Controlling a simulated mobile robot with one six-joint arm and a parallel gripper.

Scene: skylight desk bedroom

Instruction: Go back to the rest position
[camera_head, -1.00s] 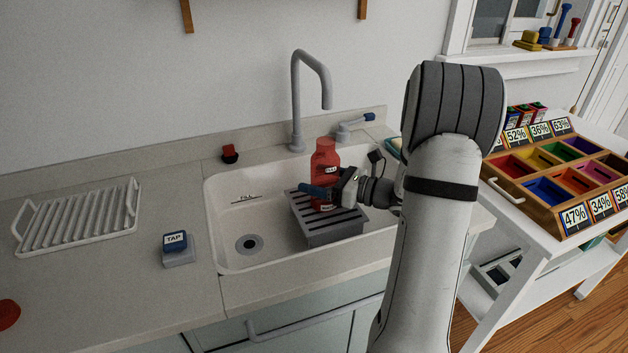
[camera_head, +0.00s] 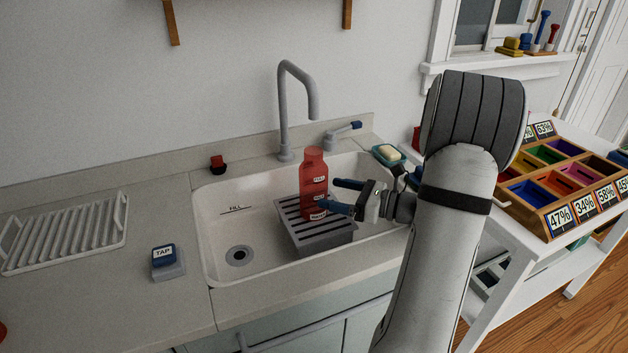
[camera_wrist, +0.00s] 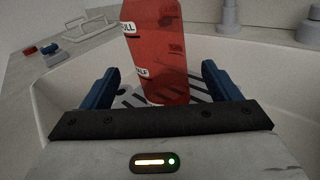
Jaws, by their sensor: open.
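My gripper (camera_head: 340,196) is open, with its two blue fingers apart, over the right part of the sink. A red bottle (camera_head: 313,176) with white labels stands upright on the grey slotted rack (camera_head: 321,241) in the sink. The gripper is just to the right of the bottle. In the wrist view the bottle (camera_wrist: 154,50) stands ahead, beyond the fingertips, and the gap between the fingers is empty. The bottle's top is cut off in that view.
The white sink (camera_head: 222,217) has a tall grey faucet (camera_head: 285,110) behind it. A tap block (camera_head: 165,263) and a white drying rack (camera_head: 65,235) lie on the left counter. A soap dish (camera_head: 388,155) is at the back right. A wooden tray (camera_head: 549,222) stands on the right.

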